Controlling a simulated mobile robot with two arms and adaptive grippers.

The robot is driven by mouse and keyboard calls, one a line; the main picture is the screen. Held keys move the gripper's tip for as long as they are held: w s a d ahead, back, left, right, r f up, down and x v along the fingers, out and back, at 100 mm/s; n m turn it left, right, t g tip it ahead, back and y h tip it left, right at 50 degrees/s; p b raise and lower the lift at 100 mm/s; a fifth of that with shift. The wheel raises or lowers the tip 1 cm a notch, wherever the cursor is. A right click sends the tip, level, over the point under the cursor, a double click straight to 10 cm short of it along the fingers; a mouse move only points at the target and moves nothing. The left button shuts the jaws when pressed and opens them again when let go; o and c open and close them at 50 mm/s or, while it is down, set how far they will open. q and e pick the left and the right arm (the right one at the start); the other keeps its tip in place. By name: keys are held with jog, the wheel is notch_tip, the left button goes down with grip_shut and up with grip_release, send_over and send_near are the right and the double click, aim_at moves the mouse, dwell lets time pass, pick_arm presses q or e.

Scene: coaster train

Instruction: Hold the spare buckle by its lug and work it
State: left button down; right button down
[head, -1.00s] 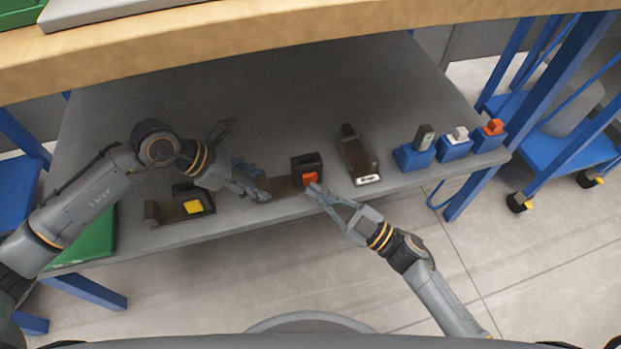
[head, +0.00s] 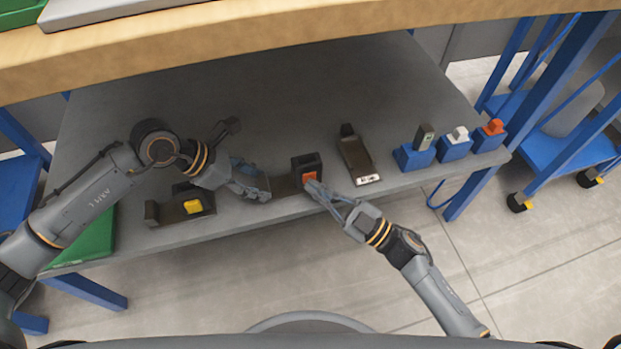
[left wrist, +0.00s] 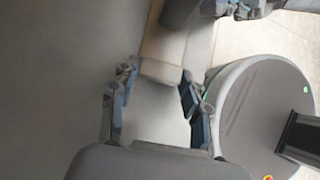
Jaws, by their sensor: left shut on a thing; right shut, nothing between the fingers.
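A dark buckle with an orange button (head: 309,176) lies on the grey shelf, its flat brown lug (head: 284,186) pointing left. My left gripper (head: 262,190) is shut on the lug's left end. In the left wrist view the lug (left wrist: 160,70) shows tan between the fingers. My right gripper (head: 311,185) is shut and empty, its fingertips at the front of the orange button. They look to be touching it, but I cannot tell whether the button is pressed in. The fingertips hide part of it.
A yellow-button buckle (head: 193,207) lies left, beneath my left arm. A dark buckle with a white label (head: 354,155) lies right. Blue blocks (head: 413,156) with grey, white and orange tops stand at the right end. A wooden worktop (head: 300,35) overhangs the shelf.

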jog(key=shift+s+d, duration=0.25)
jog(key=shift+s, duration=0.65)
jog(key=shift+s+d, duration=0.25)
jog(key=shift+s, duration=0.55)
jog(key=shift+s+d, duration=0.2)
jog(key=shift+s, duration=0.6)
jog(key=shift+s+d, duration=0.25)
jog(key=shift+s, duration=0.55)
pick_arm(q)
jog(key=c, duration=0.6)
grip_release()
jog(key=v, duration=1.2)
jog(key=shift+s, duration=0.1)
